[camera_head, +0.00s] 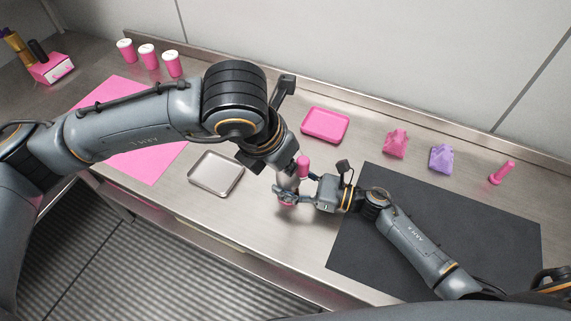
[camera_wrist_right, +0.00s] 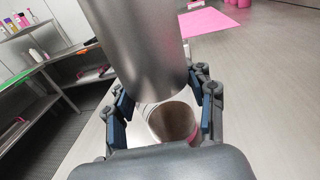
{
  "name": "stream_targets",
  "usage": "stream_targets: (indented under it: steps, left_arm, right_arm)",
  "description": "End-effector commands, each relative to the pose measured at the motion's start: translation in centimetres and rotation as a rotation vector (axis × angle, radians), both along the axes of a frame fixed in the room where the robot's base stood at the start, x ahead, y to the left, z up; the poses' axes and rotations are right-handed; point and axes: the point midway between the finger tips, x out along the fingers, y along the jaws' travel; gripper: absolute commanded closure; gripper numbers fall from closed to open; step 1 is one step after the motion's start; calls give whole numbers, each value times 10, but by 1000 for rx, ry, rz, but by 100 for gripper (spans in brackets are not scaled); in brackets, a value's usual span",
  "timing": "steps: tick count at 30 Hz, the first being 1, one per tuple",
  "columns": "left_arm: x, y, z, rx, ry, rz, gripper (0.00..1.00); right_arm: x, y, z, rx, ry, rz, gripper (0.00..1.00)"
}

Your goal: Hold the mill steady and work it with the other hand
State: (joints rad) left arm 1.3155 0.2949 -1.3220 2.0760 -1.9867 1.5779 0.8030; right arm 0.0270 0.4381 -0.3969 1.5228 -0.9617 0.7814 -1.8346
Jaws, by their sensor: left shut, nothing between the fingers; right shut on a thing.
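The mill (camera_head: 288,200) stands near the counter's front edge, left of the dark mat. It has a pink lower part, and a pink knob (camera_head: 303,163) shows above it. My right gripper (camera_head: 290,190) is shut around the mill from the right. In the right wrist view, a large metallic cylinder (camera_wrist_right: 150,50) fills the upper middle, and a round rim with a pink side (camera_wrist_right: 175,122) shows lower between the fingers. My left gripper (camera_head: 282,170) is shut and empty, close above and beside the mill; its wrist partly hides it, and I cannot tell whether it touches the knob.
A metal tray (camera_head: 216,187) lies left of the mill, and a pink tray (camera_head: 325,109) behind it. Pink and purple bags (camera_head: 441,158) and a pink upright item (camera_head: 502,172) stand behind the dark mat (camera_head: 370,255). Pink cups (camera_head: 148,55) stand at the back left.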

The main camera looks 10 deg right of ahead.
Motion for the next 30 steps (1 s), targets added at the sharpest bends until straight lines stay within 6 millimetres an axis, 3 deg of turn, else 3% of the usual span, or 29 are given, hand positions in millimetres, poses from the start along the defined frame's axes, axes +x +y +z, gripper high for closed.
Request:
stream_targets:
  steps: [8, 14, 24, 30]
  left_arm:
    - [-6, 3, 0, 0, 0, -3, 100]
    - [-33, 22, 0, -1, -1, -3, 100]
    - [-55, 37, 70, -3, -5, -2, 100]
    - [-62, 42, 90, -1, -2, -1, 100]
  right_arm:
    - [0, 0, -1, 0, 4, -2, 96]
    - [1, -1, -1, 0, 4, -3, 96]
    - [1, -1, -1, 0, 4, -4, 96]
    - [1, -1, -1, -1, 3, -4, 96]
